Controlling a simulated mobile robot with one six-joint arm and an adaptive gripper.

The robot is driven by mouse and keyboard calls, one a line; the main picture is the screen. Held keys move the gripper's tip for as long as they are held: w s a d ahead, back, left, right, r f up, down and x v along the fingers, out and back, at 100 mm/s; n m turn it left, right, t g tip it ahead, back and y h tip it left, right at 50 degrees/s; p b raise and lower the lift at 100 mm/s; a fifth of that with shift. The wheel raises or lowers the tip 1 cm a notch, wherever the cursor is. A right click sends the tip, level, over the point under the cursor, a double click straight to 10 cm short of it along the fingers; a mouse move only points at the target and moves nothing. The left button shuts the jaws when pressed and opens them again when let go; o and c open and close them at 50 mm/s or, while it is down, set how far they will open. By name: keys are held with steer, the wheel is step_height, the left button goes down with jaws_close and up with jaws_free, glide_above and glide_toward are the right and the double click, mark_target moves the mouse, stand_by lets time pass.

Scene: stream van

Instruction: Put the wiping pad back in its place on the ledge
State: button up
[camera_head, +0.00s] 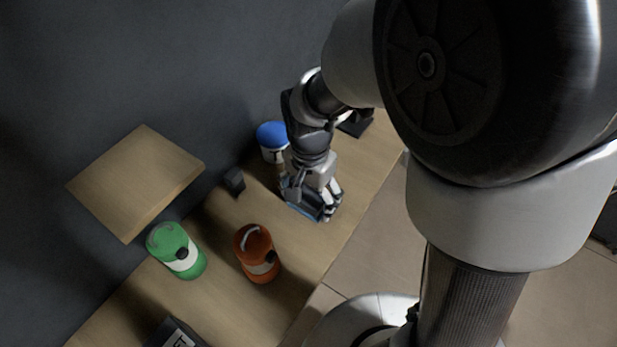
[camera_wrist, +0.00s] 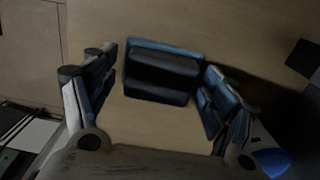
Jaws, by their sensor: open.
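The wiping pad, a dark block with a blue base (camera_wrist: 162,72), lies on the wooden bench top in the wrist view. In the head view its blue edge (camera_head: 303,210) shows below my gripper (camera_head: 312,200), which hides most of it. In the wrist view my gripper (camera_wrist: 158,88) is open, one finger on each side of the pad, with visible gaps. A raised square wooden board (camera_head: 135,180) at the left in the head view looks like the ledge; its top is bare.
A blue-lidded pot (camera_head: 272,141) stands close behind my gripper. A small black block (camera_head: 234,182), an orange canister (camera_head: 256,255) and a green canister (camera_head: 176,250) stand on the bench (camera_head: 222,222). A dark labelled box (camera_head: 176,334) is at the bottom edge.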

mark_target(310, 196)
step_height(310, 196, up, 12)
steer(key=p, duration=0.4)
steer(key=s+d+r+n+t, duration=0.4)
steer(key=s+d+r+n, duration=0.3)
steer(key=s+d+r, duration=0.2)
steer(key=s+d, duration=0.2)
steer(key=s, duration=0.2)
steer(key=shift+s+r+n+t, duration=0.15)
steer(key=shift+s+n+t, duration=0.05)
steer(key=shift+n+t, duration=0.1)
stand_by(1.0)
